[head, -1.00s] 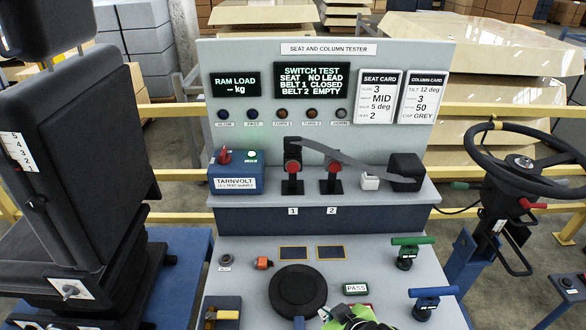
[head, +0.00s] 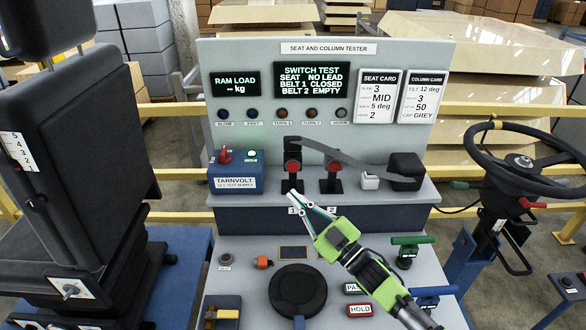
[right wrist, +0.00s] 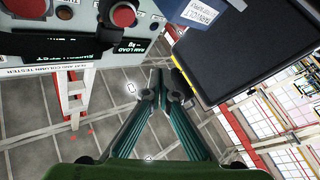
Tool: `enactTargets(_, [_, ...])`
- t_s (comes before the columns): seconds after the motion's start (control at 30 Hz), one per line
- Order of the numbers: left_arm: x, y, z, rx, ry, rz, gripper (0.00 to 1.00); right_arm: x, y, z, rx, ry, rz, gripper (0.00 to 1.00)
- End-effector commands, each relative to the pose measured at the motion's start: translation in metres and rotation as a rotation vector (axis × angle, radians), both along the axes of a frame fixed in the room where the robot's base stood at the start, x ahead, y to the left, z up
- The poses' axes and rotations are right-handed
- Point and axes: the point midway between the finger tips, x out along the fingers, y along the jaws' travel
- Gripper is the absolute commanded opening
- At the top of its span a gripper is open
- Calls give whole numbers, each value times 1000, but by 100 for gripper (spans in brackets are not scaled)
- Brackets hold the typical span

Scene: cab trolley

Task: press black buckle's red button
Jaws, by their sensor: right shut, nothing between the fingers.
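Two black buckles with red buttons stand on the tester's ledge, above labels 1 and 2. The left buckle (head: 292,182) has a red button (head: 292,167) and a dark piece in its top. The right buckle (head: 333,184) has a red button (head: 334,167). My right gripper (head: 292,200) is shut and empty, its fingertips just below the left buckle near label 1; they look apart from it. In the right wrist view the closed fingertips (right wrist: 165,76) show below a large red button (right wrist: 124,14). My left gripper is out of view.
A grey strap (head: 345,158) runs from near the left buckle to a black block (head: 405,172). The blue Tarnvolt box (head: 235,180) stands left of the buckles. A black round pad (head: 298,291), green handle (head: 409,242) and red HOLD label (head: 359,310) are on the lower desk.

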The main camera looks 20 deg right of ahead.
Motion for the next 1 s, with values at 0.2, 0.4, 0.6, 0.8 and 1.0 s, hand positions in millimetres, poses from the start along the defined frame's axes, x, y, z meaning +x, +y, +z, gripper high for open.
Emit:
enactTargets(0.2, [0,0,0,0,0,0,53,0,0,0,1,0,0,0])
enactTargets(0.4, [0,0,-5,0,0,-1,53,5,-1,-2,1,0,0,0])
enactTargets(0.6, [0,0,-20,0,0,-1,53,28,-8,-4,0,-1,-1,0])
enactTargets(0.8, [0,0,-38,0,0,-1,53,56,-16,-4,-1,-1,-1,0])
enactTargets(1.0, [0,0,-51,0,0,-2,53,76,-21,-3,0,0,0,0])
